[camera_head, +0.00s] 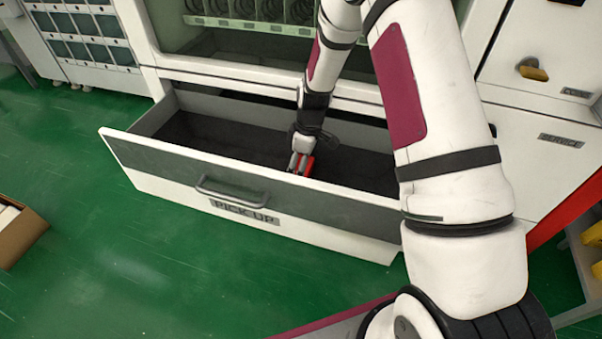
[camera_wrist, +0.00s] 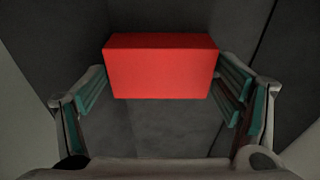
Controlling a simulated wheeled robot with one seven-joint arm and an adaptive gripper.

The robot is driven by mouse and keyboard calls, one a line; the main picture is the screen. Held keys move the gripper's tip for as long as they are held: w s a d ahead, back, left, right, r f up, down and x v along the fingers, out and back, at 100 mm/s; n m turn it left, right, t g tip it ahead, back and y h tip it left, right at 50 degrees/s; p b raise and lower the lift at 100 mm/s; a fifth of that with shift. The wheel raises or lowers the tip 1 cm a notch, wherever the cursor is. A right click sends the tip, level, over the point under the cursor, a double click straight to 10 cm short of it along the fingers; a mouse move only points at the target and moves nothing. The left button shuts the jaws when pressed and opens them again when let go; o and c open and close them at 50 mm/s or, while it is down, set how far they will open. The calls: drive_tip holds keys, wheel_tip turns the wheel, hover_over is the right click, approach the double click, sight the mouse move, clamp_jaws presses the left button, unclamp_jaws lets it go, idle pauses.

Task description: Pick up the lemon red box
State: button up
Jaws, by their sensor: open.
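The red box (camera_wrist: 160,68) lies in the dark drawer, in the upper middle of the wrist view. In the head view a part of the red box (camera_head: 308,163) shows at my gripper, low in the drawer near its front wall. My gripper (camera_wrist: 170,95) is open, with its teal-padded fingers apart, one to the left and one to the right of the box. The box's ends come close to the fingertips; I cannot tell whether they touch. In the head view my gripper (camera_head: 301,164) points down into the drawer. No lettering on the box is readable.
The open drawer (camera_head: 160,159) has a handle and a "PICK UP" label, and its walls surround my gripper. The vending machine (camera_head: 220,72) stands behind it. A cardboard box (camera_head: 20,236) is on the green floor at the left. The floor before the drawer is clear.

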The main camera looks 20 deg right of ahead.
drive_tip(key=shift+f, duration=0.85)
drive_tip(key=c, duration=0.8)
drive_tip(key=shift+r, duration=0.1)
drive_tip(key=shift+c, duration=0.2)
